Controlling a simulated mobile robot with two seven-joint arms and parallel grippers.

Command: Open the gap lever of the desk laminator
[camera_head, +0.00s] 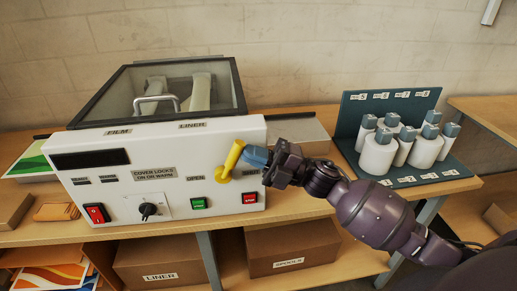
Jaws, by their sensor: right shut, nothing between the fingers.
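The desk laminator (160,182) is a white box on the wooden bench, with a dark-framed clear cover (120,92) on top. Its yellow gap lever (231,158) is on the right part of the front panel, tilted with its upper end leaning right. The label OPEN is left of the lever; another label to its right is partly covered. My right gripper (250,156) has bluish fingers, is shut and empty, and its tips are at the upper right side of the lever. Whether they touch it I cannot tell. My left gripper is not in view.
A dark rack (455,168) with several white rolls (378,152) stands at the right on the bench. The panel has a red switch (97,213), a black knob (148,210) and green (198,203) and red buttons (249,197). Cardboard boxes (293,248) sit on the shelf below.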

